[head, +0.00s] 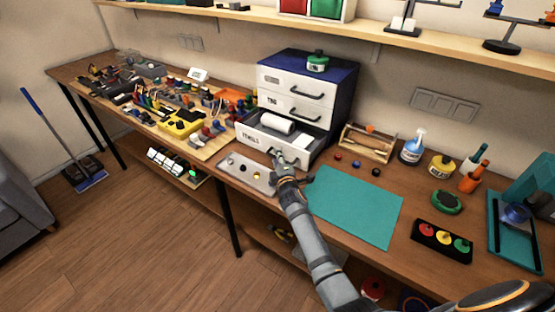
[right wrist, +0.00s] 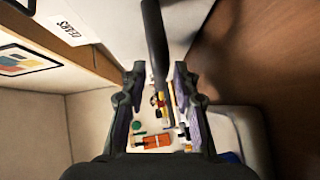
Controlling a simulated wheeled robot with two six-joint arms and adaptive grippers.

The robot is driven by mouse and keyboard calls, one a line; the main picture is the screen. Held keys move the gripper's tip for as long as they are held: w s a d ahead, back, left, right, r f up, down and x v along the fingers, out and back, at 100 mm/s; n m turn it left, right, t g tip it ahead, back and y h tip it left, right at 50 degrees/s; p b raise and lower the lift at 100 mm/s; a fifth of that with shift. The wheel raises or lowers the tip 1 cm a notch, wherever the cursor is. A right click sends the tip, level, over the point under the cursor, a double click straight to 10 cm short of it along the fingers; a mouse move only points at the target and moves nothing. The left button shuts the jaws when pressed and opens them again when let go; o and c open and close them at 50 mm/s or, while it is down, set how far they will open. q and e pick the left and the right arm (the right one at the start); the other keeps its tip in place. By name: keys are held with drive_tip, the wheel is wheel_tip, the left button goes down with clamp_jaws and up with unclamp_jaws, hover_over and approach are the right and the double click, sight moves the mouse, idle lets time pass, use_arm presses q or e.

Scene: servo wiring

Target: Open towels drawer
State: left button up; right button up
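The drawer cabinet (head: 349,92) is blue and white and stands against the wall on the workbench. Its bottom drawer (head: 262,140), labelled TOWELS, is pulled out, and a white roll (head: 277,124) lies inside. The two drawers above it are shut. My right gripper (head: 279,163) is at the front of the bottom drawer, covering part of its handle. In the right wrist view, the dark handle bar (right wrist: 155,45) runs between the fingers of the right gripper (right wrist: 160,85). The fingers stand apart with a gap beside the bar.
A metal tray (head: 246,172) lies in front of the drawer, and a teal mat (head: 355,207) lies to its right. A wooden toolbox (head: 368,142) stands right of the cabinet. Assorted parts crowd the bench to the left. A green-lidded jar (head: 318,63) sits on the cabinet.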

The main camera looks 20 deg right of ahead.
drive_tip(key=shift+s, duration=0.15)
drive_tip(key=s, duration=0.3)
drive_tip(key=s+a+r, duration=0.1)
drive_tip(key=s, duration=0.7)
drive_tip(key=shift+s+a+r, duration=0.15)
drive_tip(key=shift+s+r, duration=0.1)
drive_tip(key=shift+r, duration=0.05)
use_arm(q)
drive_tip(key=shift+s+a, duration=0.25)
